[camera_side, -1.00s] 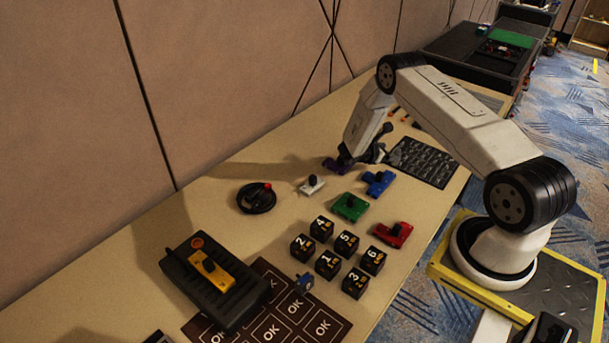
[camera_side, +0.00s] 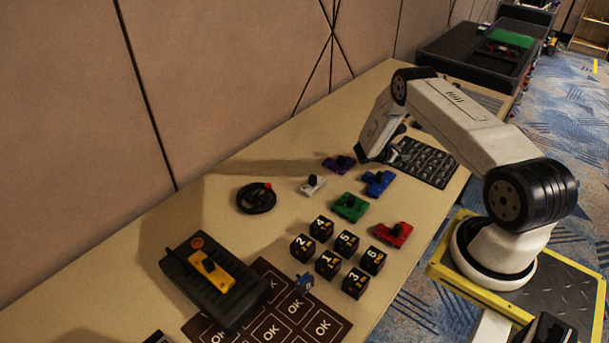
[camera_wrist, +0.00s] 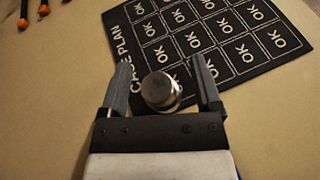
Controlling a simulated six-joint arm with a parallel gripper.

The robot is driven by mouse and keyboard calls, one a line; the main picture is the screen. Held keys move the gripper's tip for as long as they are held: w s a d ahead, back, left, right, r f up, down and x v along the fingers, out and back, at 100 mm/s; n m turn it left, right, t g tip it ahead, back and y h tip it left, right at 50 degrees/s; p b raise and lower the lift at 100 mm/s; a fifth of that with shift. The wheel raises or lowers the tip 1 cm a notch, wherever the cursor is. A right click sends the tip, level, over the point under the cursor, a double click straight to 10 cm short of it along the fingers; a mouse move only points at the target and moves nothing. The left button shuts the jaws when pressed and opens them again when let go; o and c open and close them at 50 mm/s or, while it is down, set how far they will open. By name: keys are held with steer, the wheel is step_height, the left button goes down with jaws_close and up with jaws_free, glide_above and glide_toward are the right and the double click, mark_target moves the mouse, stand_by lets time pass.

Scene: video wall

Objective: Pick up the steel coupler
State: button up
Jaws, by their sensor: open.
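The steel coupler (camera_wrist: 160,91) is a short, shiny metal cylinder. In the wrist view it stands on the tan table at the edge of the black mat, between the two fingers of my gripper (camera_wrist: 164,82). The fingers are open, with a gap visible on each side of the coupler.
The black "CASE PLAN" mat (camera_wrist: 190,45) with OK squares lies just beyond the coupler. Orange-tipped tools (camera_wrist: 44,10) lie at the upper left. In the side view, purple (camera_side: 339,164), blue (camera_side: 378,183), green (camera_side: 350,207) and red (camera_side: 393,235) parts sit nearby.

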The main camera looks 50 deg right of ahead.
steer(key=shift+s+d+f, duration=0.15)
steer(key=shift+d, duration=0.25)
jaws_close()
